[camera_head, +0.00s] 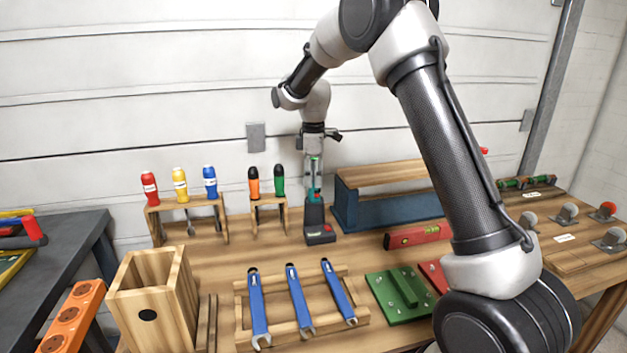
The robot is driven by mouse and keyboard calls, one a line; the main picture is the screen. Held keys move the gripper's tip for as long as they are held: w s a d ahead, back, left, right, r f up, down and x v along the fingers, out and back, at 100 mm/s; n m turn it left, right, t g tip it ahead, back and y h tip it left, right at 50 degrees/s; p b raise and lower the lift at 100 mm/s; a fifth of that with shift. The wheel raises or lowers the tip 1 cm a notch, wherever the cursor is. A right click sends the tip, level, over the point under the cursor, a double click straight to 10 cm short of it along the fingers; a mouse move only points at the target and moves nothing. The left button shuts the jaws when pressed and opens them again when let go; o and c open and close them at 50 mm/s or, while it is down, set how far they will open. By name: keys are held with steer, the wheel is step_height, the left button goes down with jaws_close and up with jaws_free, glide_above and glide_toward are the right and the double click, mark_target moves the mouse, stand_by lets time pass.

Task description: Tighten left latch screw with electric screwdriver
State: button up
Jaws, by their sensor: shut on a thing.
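My gripper (314,160) points down above the workbench and is shut on the upper part of a teal and dark electric screwdriver (314,181). I cannot tell whether this block is part of the tool or a stand. Small metal latch-like fittings with round knobs, grey (570,211) and red (607,208), are at the far right. Their screws are too small to make out, and I cannot tell which is the left latch.
Racks hold red (149,187), yellow and blue screwdrivers, and orange and green ones (279,181). A blue toolbox (395,212) and red level (418,236) lie right of my gripper. Blue wrenches (298,300), a wooden box (150,300) and a green plate (400,294) fill the front.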

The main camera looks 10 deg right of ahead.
steer(key=shift+r, duration=7.1)
